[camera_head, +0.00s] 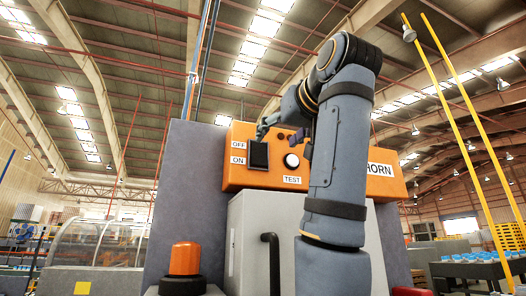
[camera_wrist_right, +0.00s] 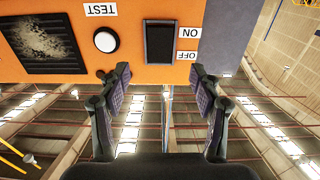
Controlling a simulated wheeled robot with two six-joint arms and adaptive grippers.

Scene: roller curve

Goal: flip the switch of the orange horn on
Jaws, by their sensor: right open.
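The orange horn (camera_head: 340,178) is a box with a black switch (camera_head: 258,155), a white TEST button (camera_head: 291,161) and OFF and ON labels left of the switch, OFF above ON. The wrist view shows the box upside down, with the switch (camera_wrist_right: 159,43) above and between my fingertips. Which way the switch is tipped I cannot tell. My right gripper (camera_wrist_right: 160,76) is open and empty, its fingers spread wider than the switch, near the box's top edge. In the head view the right gripper (camera_head: 281,131) is just above the switch. My left gripper is out of view.
A dark speaker grille (camera_wrist_right: 38,43) is on the horn face beyond the button. A grey panel (camera_head: 190,200) stands left of the horn, and a grey cabinet with a black handle (camera_head: 271,262) is below. An orange beacon (camera_head: 186,259) stands at lower left.

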